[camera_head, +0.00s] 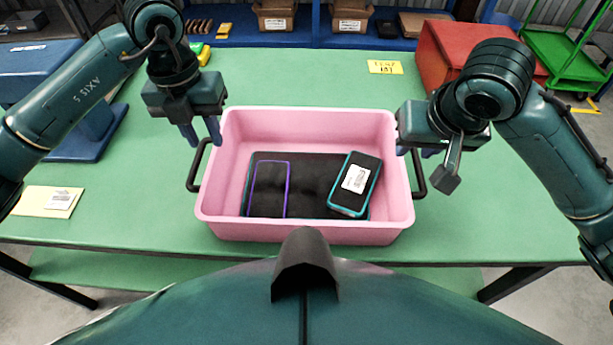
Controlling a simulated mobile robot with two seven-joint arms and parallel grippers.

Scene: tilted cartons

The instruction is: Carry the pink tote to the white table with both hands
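The pink tote (305,232) stands upright on a green table, near its front edge. It has a black handle on the left side (193,170) and another on the right side (420,178). Inside lie a dark flat item, a purple-edged device (270,188) and a teal-edged device with a white label (356,184). My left gripper (201,133) is open, fingers down, just above the left handle. My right gripper (417,152) is above the right handle, fingertips apart and partly hidden by its body. Neither gripper holds anything. No white table shows in this view.
The green table (130,180) is mostly clear around the tote. A yellow card (48,201) lies at the left, a yellow label (385,67) at the back. Shelves with cartons stand behind.

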